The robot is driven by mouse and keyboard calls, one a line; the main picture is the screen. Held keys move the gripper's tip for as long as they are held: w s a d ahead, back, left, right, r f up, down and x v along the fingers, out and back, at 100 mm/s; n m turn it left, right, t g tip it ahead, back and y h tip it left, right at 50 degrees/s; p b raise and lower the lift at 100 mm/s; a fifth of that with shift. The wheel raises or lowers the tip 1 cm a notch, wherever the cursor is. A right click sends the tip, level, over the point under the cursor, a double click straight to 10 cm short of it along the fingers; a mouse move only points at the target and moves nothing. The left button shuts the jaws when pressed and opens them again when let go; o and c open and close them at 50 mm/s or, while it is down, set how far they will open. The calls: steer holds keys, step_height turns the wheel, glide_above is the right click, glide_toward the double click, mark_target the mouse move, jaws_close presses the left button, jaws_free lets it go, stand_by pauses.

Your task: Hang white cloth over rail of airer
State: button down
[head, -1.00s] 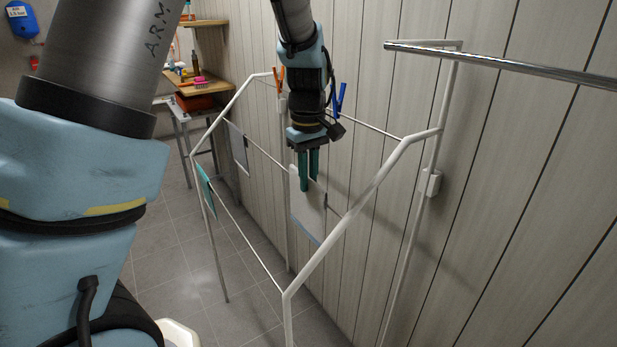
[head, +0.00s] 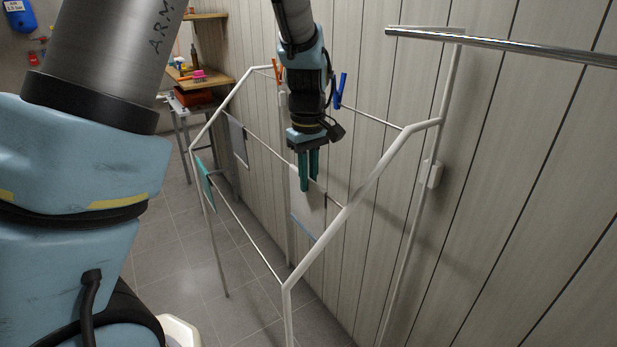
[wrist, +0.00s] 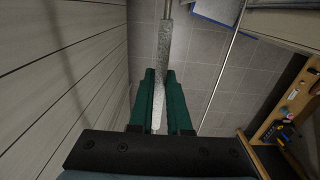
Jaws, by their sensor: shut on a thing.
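The white cloth (head: 309,208) is a pale sheet with a bluish lower edge, hanging down from my gripper. My gripper (head: 309,187) has two green fingers pointing down, shut on the cloth's upper part. In the wrist view the cloth (wrist: 159,75) shows nearly edge-on as a narrow speckled strip between the fingers (wrist: 161,76). The airer (head: 348,208) is a white tube frame with thin rails. Its middle rail (head: 262,141) passes right by the fingers and the cloth's top. I cannot tell whether the cloth lies over this rail or beside it.
A grey cloth (head: 236,138) hangs farther along the middle rail, and a teal cloth (head: 205,184) on the left rail. An orange peg (head: 277,72) and a blue peg (head: 341,91) sit on the wall-side rail. A chrome bar (head: 500,45) crosses upper right. A panelled wall (head: 530,180) stands close behind.

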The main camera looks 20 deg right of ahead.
steer(key=c, duration=0.8)
jaws_free()
steer(key=shift+r, duration=0.1)
step_height(320, 180, up, 11)
steer(key=shift+f+b, duration=0.15)
steer(key=shift+b, duration=1.05)
steer(key=s+a+f+m, duration=0.1)
steer(key=a+f, duration=0.2)
steer(key=a, duration=0.7)
steer(key=s+a+f+m+t, duration=0.1)
steer(key=a+f, duration=0.3)
steer(key=a, duration=0.6)
steer(key=s+a+f+m, duration=0.1)
steer(key=a+f, duration=0.3)
steer(key=a, duration=0.6)
steer(key=shift+s+a+f+t, duration=0.1)
steer(key=shift+s+a+t, duration=0.05)
steer(key=shift+s+t, duration=0.15)
